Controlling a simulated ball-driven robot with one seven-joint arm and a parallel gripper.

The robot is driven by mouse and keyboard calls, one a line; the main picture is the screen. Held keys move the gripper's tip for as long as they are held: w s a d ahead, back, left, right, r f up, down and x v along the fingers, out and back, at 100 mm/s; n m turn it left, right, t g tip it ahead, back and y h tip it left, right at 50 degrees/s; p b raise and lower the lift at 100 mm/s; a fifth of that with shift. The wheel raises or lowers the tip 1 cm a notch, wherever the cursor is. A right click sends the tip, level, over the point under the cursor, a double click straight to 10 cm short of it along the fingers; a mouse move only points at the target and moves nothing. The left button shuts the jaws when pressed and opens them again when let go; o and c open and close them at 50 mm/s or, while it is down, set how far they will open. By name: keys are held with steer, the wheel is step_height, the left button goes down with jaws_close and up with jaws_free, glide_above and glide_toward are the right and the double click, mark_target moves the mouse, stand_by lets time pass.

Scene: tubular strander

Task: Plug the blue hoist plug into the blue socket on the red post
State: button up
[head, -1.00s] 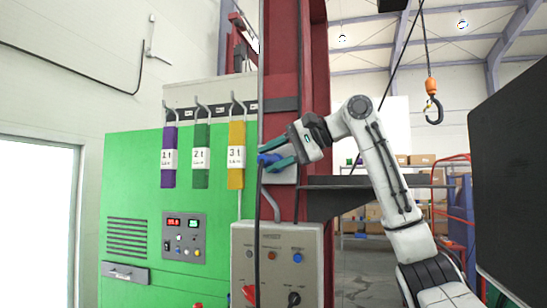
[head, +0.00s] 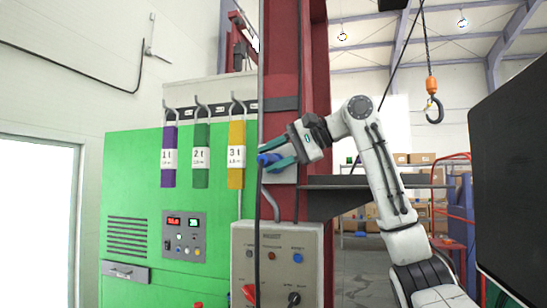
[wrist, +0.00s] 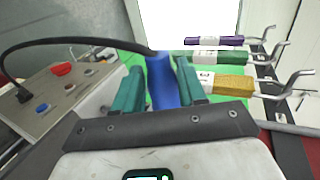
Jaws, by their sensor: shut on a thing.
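My gripper (head: 272,155) is shut on the blue hoist plug (head: 265,159), in front of the red post (head: 283,90). In the wrist view the blue plug (wrist: 161,82) stands between the two teal fingers, and a black cable (wrist: 80,41) runs from its far end to the left. A grey box (head: 286,177) on the post lies behind the fingers. I cannot make out the blue socket apart from the plug and fingers, nor tell whether the plug touches it.
A grey control box (head: 277,265) with knobs sits below on the post. A dark shelf (head: 350,182) juts out right of the post. Purple, green and yellow slings (head: 236,155) hang on hooks at left. A crane hook (head: 434,110) hangs at right.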

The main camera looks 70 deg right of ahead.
steer(key=shift+w+d+p, duration=0.1)
steer(key=shift+d+p, duration=0.8)
steer(key=shift+d, duration=0.15)
steer(key=o, duration=1.2)
steer(key=b+v, duration=0.2)
steer(key=v, duration=0.8)
steer(key=shift+s+r, duration=0.1)
steer(key=shift+s, duration=0.25)
